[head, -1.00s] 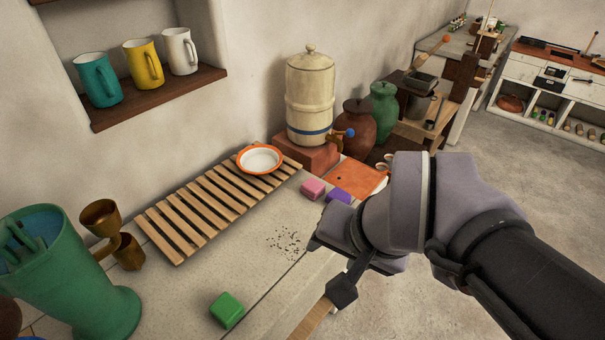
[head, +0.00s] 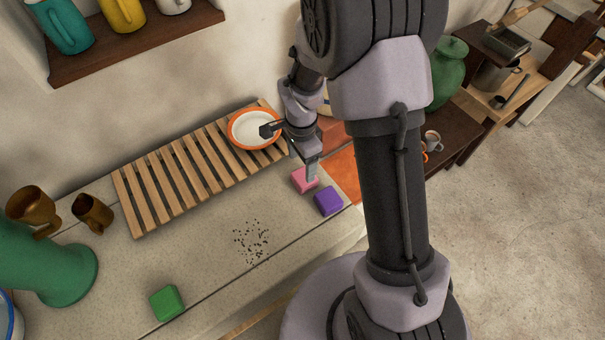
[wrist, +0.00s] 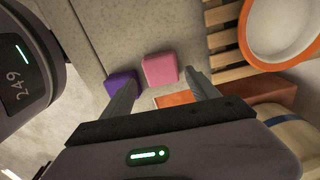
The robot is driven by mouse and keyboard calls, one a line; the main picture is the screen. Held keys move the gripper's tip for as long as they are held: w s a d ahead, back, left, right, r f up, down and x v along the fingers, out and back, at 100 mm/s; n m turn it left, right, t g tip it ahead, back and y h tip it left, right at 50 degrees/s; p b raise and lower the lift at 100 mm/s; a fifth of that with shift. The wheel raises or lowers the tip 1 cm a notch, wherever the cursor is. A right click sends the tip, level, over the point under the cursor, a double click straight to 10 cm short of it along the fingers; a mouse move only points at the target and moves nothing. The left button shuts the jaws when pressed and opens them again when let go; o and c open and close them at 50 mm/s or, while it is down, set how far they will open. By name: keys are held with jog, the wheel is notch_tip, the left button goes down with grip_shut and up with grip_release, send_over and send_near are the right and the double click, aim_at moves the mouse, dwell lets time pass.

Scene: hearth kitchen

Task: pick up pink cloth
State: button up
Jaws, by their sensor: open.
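The pink cloth (head: 303,181), a small block-like folded piece, lies on the counter beside the purple cloth (head: 328,201). In the wrist view the pink cloth (wrist: 160,69) shows between and slightly beyond my fingertips, and the purple cloth (wrist: 121,85) is partly behind the left finger. My gripper (head: 289,153) is open and empty above the counter. In the head view one finger overlaps the pink cloth's edge; I cannot tell whether it touches. The open gripper (wrist: 160,81) also shows in the wrist view.
A wooden slatted rack (head: 190,168) holds an orange-rimmed white bowl (head: 236,117) close to my gripper. A green block-like cloth (head: 167,302) and dark crumbs (head: 252,240) are on the counter. A green jug (head: 50,270) and brass cups (head: 92,213) stand at left.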

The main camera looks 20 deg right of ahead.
aim_at(303, 176)
jog(key=f+b, duration=0.1)
jog(key=f, duration=0.3)
jog(key=f+b, duration=0.1)
jog(key=f, duration=0.3)
jog(key=shift+w+d+f+b, duration=0.15)
jog(key=shift+d+f+b, duration=0.05)
jog(key=shift+f+b, duration=0.15)
jog(key=shift+r, duration=0.15)
jog(key=shift+c, duration=0.7)
jog(key=c, duration=0.9)
jog(key=shift+o, duration=0.2)
jog(key=shift+r, duration=0.1)
